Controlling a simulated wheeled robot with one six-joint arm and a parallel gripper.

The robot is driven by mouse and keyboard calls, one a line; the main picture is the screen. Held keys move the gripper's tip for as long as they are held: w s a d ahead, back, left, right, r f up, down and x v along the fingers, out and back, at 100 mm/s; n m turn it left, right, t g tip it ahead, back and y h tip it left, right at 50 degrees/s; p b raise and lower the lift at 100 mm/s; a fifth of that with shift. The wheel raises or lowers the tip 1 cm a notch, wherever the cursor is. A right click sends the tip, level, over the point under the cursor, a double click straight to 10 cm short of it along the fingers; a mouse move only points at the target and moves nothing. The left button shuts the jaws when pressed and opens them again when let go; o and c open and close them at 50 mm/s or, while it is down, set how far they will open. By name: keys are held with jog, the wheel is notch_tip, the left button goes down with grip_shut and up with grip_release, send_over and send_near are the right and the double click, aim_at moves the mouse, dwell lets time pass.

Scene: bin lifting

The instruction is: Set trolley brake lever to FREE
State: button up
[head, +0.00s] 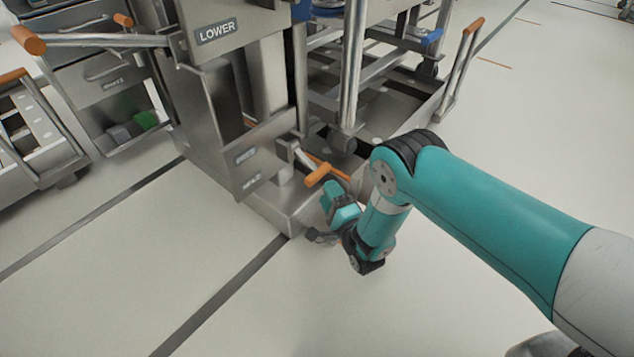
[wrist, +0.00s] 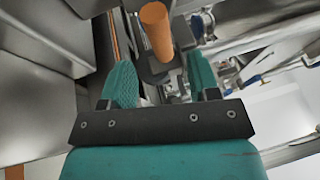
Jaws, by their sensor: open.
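A short lever with an orange grip (head: 317,176) sticks out from the side of the steel lift column, beside a plate with two small labels (head: 246,156) that are too blurred to read surely. My gripper (head: 338,203) is just below and to the right of this grip in the head view; its fingertips are partly hidden there. In the wrist view my gripper (wrist: 159,62) is open, with its two teal fingers apart. The orange grip (wrist: 156,30) shows between and beyond the fingertips. I cannot tell whether either finger touches it.
A plate marked LOWER (head: 216,32) is higher on the column, near a long orange-tipped handle (head: 28,40). A steel trolley frame (head: 425,112) stands behind. A drawer cabinet (head: 100,80) is at left. The floor in front is clear.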

aim_at(317, 175)
jog(key=b+x, duration=0.2)
jog(key=x, duration=0.5)
jog(key=shift+b, duration=0.3)
jog(key=shift+r, duration=0.1)
grip_shut()
